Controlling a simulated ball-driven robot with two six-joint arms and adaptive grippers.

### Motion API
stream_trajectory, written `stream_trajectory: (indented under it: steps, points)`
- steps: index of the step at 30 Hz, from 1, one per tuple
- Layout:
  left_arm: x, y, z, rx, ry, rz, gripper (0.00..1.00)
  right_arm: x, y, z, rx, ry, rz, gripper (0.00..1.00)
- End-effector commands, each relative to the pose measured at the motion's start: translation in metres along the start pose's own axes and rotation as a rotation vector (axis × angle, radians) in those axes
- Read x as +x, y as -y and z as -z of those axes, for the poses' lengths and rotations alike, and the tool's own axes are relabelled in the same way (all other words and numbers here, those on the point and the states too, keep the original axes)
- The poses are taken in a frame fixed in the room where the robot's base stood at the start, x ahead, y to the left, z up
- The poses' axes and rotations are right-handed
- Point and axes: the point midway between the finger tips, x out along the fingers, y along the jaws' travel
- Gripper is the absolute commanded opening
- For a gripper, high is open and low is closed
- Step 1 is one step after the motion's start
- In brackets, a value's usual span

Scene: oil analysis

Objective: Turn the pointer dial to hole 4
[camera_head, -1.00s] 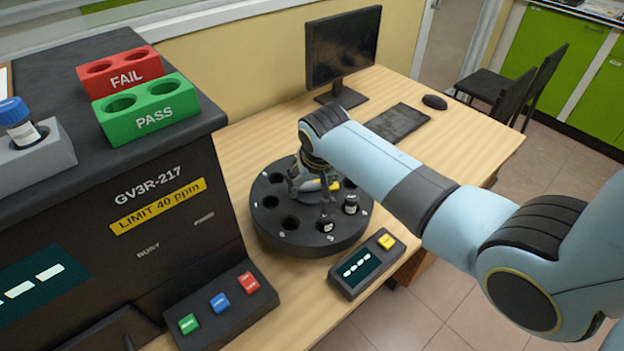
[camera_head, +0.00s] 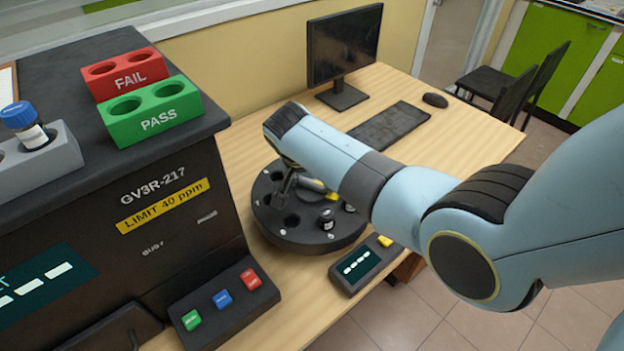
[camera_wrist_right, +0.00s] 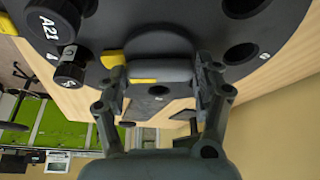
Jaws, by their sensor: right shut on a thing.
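The pointer dial is a round black disc (camera_head: 300,238) with holes around its edge, on the wooden table. Its pointer is a grey bar with yellow marks (camera_head: 314,186), which also shows in the right wrist view (camera_wrist_right: 160,71). My right gripper (camera_head: 287,186) is over the disc, and its fingers (camera_wrist_right: 162,88) are shut on the pointer bar from both sides. A black-capped vial (camera_head: 326,219) stands in the disc near its front; a second one is mostly hidden behind my arm. The hole numbers are too small to read surely. My left gripper is out of view.
A small display box with a yellow button (camera_head: 385,241) stands in front of the disc. The black analyser (camera_head: 160,170) is at left, with a button panel (camera_head: 222,305) and the PASS (camera_head: 158,121) and FAIL (camera_head: 130,80) racks. Monitor (camera_head: 343,50) and keyboard (camera_head: 390,125) stand behind.

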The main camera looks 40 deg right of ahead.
Motion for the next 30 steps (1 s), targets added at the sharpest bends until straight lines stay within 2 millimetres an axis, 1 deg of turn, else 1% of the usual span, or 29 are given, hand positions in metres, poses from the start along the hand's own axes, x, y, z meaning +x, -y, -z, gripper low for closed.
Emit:
stream_trajectory:
  steps: [6, 19, 20, 21, 24, 25, 30]
  points:
    - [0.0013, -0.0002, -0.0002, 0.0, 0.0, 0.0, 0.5, 0.0001, 0.0005, 0.0005, 0.043, 0.0, -0.017, 0.36]
    - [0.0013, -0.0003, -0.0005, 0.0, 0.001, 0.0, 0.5, -0.0001, 0.0004, 0.0006, 0.049, -0.001, -0.02, 0.36]
    - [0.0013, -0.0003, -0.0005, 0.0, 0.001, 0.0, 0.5, -0.0001, 0.0004, 0.0007, 0.049, -0.001, -0.02, 0.72]
    - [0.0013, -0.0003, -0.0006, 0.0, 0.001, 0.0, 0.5, -0.0001, 0.0004, 0.0006, 0.049, -0.001, -0.02, 0.77]
    - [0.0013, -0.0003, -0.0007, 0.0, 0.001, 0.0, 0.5, -0.0001, 0.0003, 0.0006, 0.049, 0.0, -0.02, 0.9]
    - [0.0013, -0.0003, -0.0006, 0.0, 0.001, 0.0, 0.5, -0.0001, 0.0004, 0.0005, 0.049, 0.0, -0.02, 0.92]
    - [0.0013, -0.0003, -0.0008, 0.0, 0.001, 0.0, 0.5, 0.0, 0.0002, 0.0004, 0.049, 0.0, -0.02, 0.92]
